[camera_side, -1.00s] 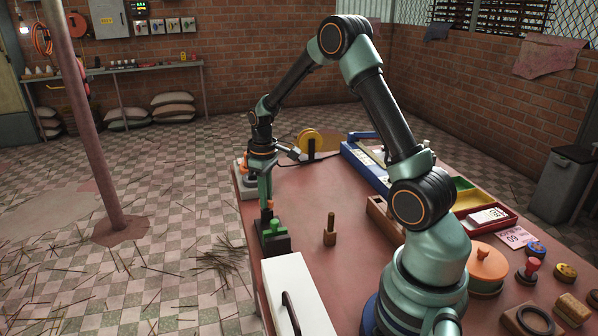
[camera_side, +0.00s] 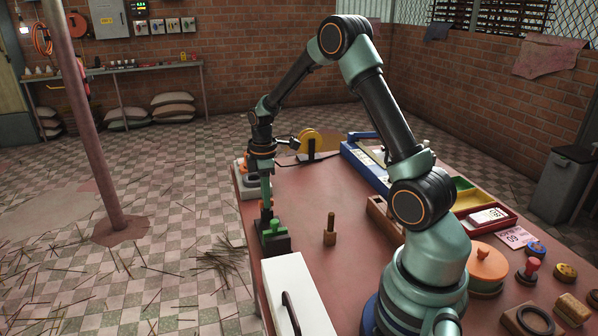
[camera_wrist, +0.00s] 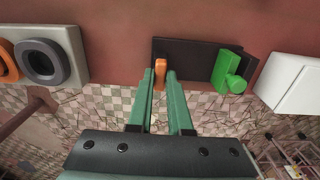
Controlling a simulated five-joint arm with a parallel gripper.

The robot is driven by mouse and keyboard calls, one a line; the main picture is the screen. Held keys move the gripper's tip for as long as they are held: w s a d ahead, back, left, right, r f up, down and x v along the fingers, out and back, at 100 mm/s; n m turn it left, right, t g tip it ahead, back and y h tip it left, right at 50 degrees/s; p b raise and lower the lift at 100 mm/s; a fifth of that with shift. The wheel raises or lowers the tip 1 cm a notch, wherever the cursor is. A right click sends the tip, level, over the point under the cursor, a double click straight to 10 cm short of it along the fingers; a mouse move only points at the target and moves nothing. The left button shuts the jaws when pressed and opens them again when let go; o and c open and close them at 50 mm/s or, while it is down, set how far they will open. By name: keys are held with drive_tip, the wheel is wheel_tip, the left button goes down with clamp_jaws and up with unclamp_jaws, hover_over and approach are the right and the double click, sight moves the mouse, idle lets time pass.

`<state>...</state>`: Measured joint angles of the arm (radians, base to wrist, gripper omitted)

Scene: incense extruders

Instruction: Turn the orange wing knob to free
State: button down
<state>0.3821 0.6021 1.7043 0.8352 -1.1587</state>
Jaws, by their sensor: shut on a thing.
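The orange wing knob (camera_wrist: 160,67) stands upright on a dark block (camera_wrist: 190,58) in the wrist view, between my gripper's two green fingers. My gripper (camera_wrist: 160,74) is shut on the knob. In the side view my gripper (camera_side: 266,200) points down at the block (camera_side: 281,244) on the table's left edge. The fingers hide most of the orange knob there. A green knob (camera_wrist: 229,72) sits on the same block, right of the orange one; it also shows in the side view (camera_side: 274,227).
A white box with a dark handle (camera_side: 292,285) stands close in front of the block. A pale grey unit (camera_wrist: 75,50) with a dark ring and orange part is on the other side. A brown wooden peg (camera_side: 330,232) stands to the right. The mid-table is mostly clear.

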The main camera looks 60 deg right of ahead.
drive_tip(key=shift+r, duration=0.1)
idle(0.4)
drive_tip(key=c, duration=0.8)
unclamp_jaws()
drive_tip(key=shift+c, duration=0.2)
wheel_tip(320, 180, up, 12)
drive_tip(key=s+a+r+m+t, duration=0.2)
drive_tip(key=s+a+r+m, duration=0.1)
drive_tip(key=s+a, duration=0.3)
drive_tip(key=s+a+r+m+t, duration=0.3)
drive_tip(key=s+a+m, duration=0.3)
drive_tip(key=a, duration=0.4)
drive_tip(key=shift+s+a+r+t, duration=0.2)
drive_tip(key=shift+s+a+t, duration=0.1)
drive_tip(key=shift+s, duration=0.15)
